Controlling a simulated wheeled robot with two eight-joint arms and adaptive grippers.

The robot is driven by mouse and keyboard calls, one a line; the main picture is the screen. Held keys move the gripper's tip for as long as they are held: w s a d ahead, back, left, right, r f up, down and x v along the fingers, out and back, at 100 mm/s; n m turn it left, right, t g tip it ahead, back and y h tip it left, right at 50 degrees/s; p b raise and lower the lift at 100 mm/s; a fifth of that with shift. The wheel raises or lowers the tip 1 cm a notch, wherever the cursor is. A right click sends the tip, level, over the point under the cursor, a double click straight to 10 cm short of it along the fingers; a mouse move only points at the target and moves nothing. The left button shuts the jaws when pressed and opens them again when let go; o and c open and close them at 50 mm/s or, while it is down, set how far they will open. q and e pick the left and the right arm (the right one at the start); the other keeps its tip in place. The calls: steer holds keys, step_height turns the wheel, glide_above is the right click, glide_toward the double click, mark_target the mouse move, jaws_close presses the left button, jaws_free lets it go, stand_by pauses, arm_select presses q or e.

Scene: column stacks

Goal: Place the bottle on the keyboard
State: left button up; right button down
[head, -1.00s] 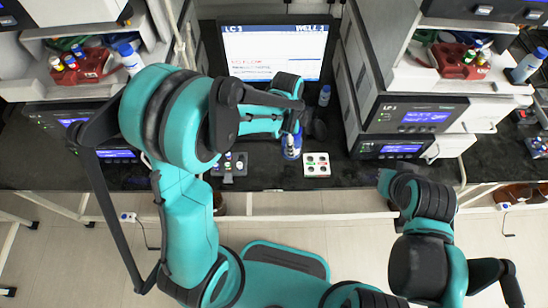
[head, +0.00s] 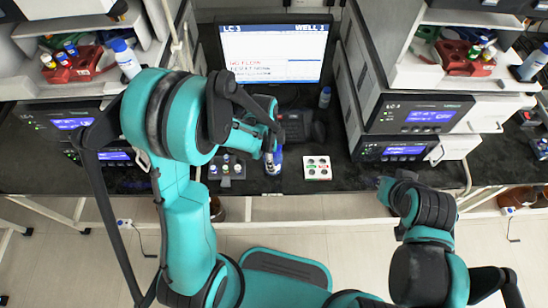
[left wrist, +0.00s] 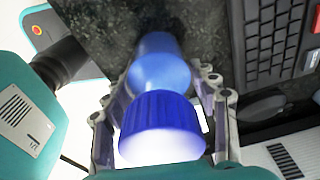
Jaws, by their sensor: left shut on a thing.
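The bottle has a ribbed blue cap and a lighter blue body in the left wrist view (left wrist: 160,70). It also shows as a small blue shape in the head view (head: 273,163). My left gripper (head: 270,148) is shut on it, with a finger on each side. The dark keyboard (head: 301,125) lies on the black bench below the monitor, just right of my left gripper. Its keys fill the upper right of the left wrist view (left wrist: 268,45). My arm hides its left part in the head view. My right gripper (head: 384,190) is near the bench's front edge; its fingers are unclear.
A monitor (head: 273,52) stands behind the keyboard. A white tray with several round spots (head: 317,168) and a grey rack (head: 227,168) sit near the bench's front edge. Instrument stacks (head: 408,115) flank both sides.

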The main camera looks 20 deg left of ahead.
arm_select(q)
steer(key=shift+f, duration=0.15)
steer(key=o, duration=1.6)
